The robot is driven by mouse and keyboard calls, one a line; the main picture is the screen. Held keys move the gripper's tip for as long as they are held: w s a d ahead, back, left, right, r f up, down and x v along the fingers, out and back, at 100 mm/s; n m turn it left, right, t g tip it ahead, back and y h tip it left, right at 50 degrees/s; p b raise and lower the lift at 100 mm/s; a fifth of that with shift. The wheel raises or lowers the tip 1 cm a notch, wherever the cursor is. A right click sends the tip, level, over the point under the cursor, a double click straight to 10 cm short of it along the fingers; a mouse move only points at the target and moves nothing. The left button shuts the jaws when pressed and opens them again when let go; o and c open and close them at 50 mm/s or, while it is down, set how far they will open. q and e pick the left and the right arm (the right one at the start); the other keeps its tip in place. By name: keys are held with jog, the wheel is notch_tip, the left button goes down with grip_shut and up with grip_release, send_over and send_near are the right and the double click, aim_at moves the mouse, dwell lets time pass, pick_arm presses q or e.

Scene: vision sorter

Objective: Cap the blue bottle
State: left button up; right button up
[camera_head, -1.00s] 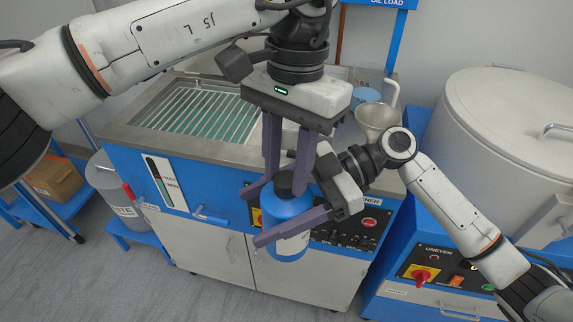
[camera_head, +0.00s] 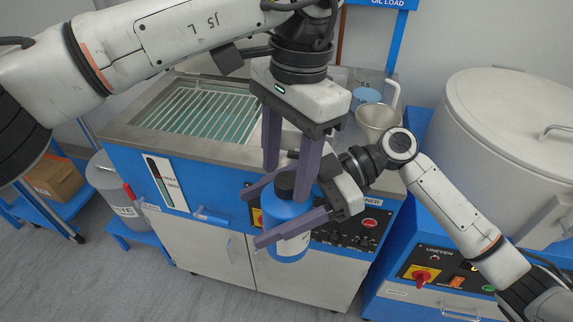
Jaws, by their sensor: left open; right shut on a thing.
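The blue bottle (camera_head: 284,219) is held upright in the air in front of the blue and grey machine. A dark cap (camera_head: 286,182) sits at the top of the bottle, upright and in line with it; the joint between them is too small to judge. My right gripper (camera_head: 252,216), whose arm comes from the right, is shut on the bottle's body, with one finger across its front. My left gripper (camera_head: 288,182) points down from above. Its two fingers are open on either side of the cap, with a gap visible between them.
Behind is a machine with a wire-rack basin (camera_head: 200,110) and a steel top. A large grey drum machine (camera_head: 510,150) is at the right. The floor (camera_head: 150,285) at front left is clear.

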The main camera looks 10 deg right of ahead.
pick_arm(q)
notch_tip(320, 180, up, 4)
jog(key=shift+r, duration=0.2)
jog(key=shift+c, duration=0.4)
